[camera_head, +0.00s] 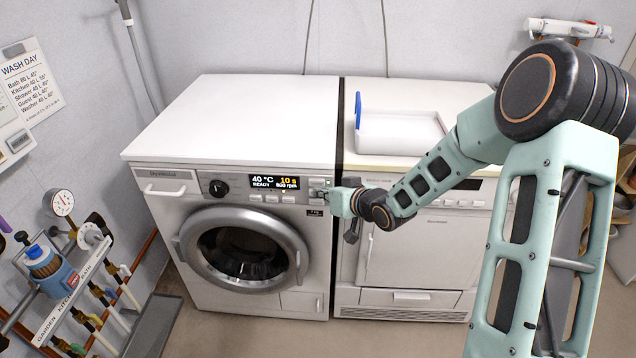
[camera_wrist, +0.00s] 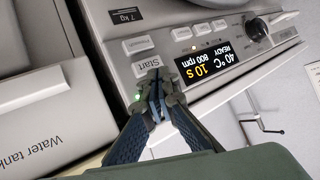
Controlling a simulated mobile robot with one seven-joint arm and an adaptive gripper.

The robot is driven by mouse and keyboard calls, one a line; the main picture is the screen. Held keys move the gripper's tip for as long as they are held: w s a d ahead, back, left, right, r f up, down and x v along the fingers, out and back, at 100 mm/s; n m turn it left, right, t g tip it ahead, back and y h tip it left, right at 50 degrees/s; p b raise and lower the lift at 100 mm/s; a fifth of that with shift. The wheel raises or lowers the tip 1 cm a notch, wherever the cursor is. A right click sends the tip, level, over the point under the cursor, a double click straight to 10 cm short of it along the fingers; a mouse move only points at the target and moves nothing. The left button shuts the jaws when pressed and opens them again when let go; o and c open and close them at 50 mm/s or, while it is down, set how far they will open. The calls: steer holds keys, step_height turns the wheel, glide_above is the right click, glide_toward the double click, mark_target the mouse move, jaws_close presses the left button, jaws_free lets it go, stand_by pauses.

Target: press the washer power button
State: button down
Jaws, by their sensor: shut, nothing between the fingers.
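The washer (camera_head: 160,215) stands left of a second machine, its round door shut. Its lit display (camera_head: 275,183) reads 40 °C, READY, 10 s and 800 rpm, and also shows in the wrist view (camera_wrist: 206,62). My gripper (camera_head: 325,194) is shut and empty at the right end of the washer's control panel. In the wrist view its fingertips (camera_wrist: 157,92) are together over the panel beside the Start button (camera_wrist: 146,66). A small green light (camera_wrist: 137,97) glows next to them. The fingertips hide part of the panel; I cannot make out a power button or tell contact.
The dryer-like machine (camera_head: 420,245) on the right carries a white tray (camera_head: 400,133) with a blue part. A pipe rack (camera_head: 75,290) stands at the left. The washer's top (camera_head: 245,120) is clear. The program knob (camera_head: 218,188) is left of the display.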

steer(key=shift+w, duration=0.4)
steer(key=shift+w, duration=0.2)
stand_by(0.3)
steer(key=shift+s, duration=0.65)
steer(key=s, duration=0.6)
steer(key=shift+b, duration=0.35)
steer(key=shift+a, duration=0.1)
